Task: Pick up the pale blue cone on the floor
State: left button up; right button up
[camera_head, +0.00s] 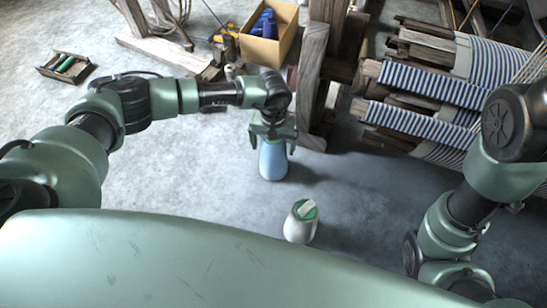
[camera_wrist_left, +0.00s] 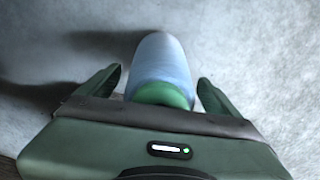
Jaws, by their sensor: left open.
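The pale blue cone (camera_head: 273,162) stands upright on the grey floor, in front of the loom's wooden post. My left gripper (camera_head: 272,143) is right above it, pointing down, and hides its top. In the left wrist view the cone (camera_wrist_left: 160,62) has a green top end and lies between the two spread fingers of the left gripper (camera_wrist_left: 160,78). A gap shows on each side, so the jaws are open and not closed on it. My right arm shows at the right, but its gripper is out of view.
A white cone with a green top (camera_head: 300,223) stands on the floor nearer to me. The loom's post (camera_head: 311,85) and striped cloth rolls (camera_head: 425,85) are behind and right. A cardboard box (camera_head: 265,45) stands at the back. A small wooden tray (camera_head: 65,68) lies far left.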

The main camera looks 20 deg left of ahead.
pick_arm(q)
jog(key=shift+r, duration=0.1)
grip_shut()
